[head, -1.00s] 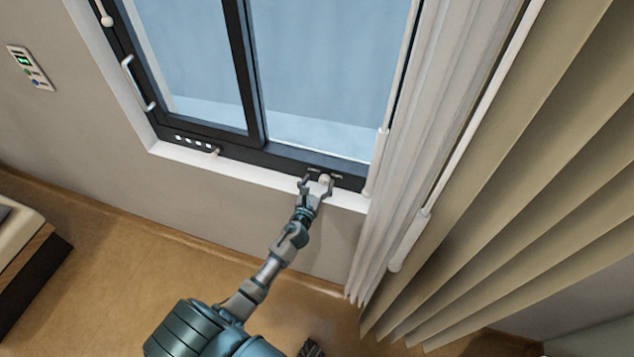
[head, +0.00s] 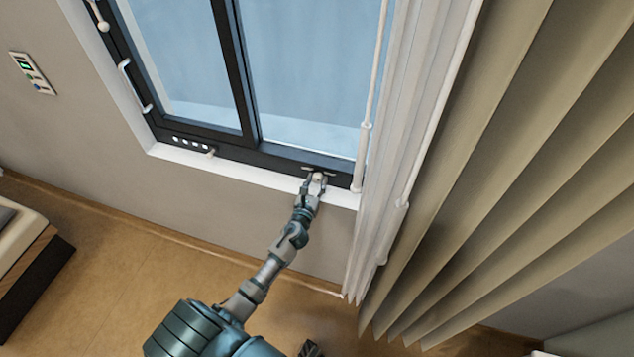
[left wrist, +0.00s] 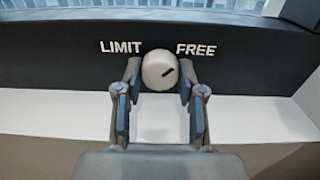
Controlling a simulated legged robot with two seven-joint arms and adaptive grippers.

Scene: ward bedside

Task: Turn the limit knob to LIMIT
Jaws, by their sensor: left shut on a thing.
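The limit knob (left wrist: 159,70) is a round white knob on the dark lower window frame (left wrist: 60,60). Its dark mark points right and slightly up, toward the word FREE (left wrist: 196,50). The word LIMIT (left wrist: 121,47) stands at its upper left. My left gripper (left wrist: 160,88) is shut on the knob, one finger on each side of it. In the head view my left gripper (head: 316,180) reaches up to the knob at the right end of the bottom frame, and its fingers partly hide the knob. My right gripper is not seen.
A white sill (head: 230,172) runs below the frame. A white curtain (head: 400,150) and beige folds (head: 480,200) hang close to the right of my gripper. A white handle (head: 135,85) is on the window's left side. A wall panel (head: 32,73) is farther left.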

